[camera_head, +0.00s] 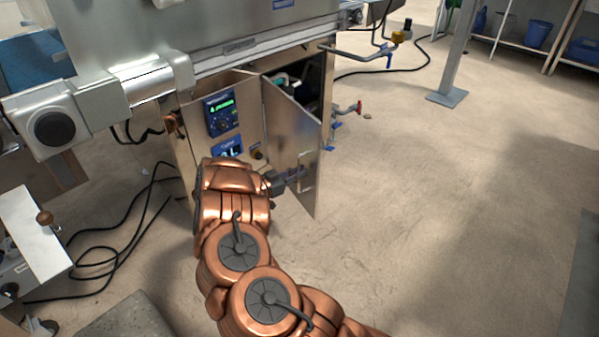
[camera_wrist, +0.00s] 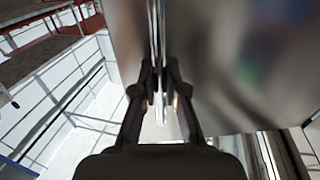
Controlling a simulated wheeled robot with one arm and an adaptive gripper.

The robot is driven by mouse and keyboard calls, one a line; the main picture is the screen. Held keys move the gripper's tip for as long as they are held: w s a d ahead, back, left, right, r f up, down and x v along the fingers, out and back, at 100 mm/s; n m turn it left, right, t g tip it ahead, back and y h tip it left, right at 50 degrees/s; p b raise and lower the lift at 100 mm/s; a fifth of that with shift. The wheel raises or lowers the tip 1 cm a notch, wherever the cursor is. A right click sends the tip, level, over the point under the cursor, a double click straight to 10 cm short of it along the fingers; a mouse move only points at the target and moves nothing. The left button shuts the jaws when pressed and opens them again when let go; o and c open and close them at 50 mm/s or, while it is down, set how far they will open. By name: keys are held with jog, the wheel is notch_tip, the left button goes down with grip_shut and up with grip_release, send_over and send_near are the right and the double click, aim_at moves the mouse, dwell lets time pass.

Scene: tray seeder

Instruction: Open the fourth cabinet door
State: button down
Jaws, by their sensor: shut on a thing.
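The cabinet door (camera_head: 293,130) is a metal panel under the machine in the head view. It stands partly open, swung outward from the cabinet, with the dark inside and some fittings showing behind its upper edge. My gripper (camera_head: 294,176) is at the door's lower right part, at its handle (camera_head: 305,170). In the wrist view my gripper (camera_wrist: 160,100) is shut on a thin upright metal bar (camera_wrist: 157,60), which appears to be the door's handle. The exact contact at the fingertips is partly blurred.
A control panel (camera_head: 221,112) with a green display is left of the door. A pipe with a red valve handle (camera_head: 358,107) sticks out to the right. Black cables (camera_head: 110,245) lie on the floor at left. The floor (camera_head: 450,200) at right is clear.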

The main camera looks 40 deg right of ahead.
jog(key=shift+w+a, duration=0.1)
jog(key=shift+a, duration=0.15)
jog(key=c, duration=1.5)
grip_release()
jog(key=a, duration=0.4)
jog(key=w+a, duration=0.1)
jog(key=a, duration=0.6)
jog(key=shift+w+a, duration=0.35)
jog(key=shift+a, duration=0.05)
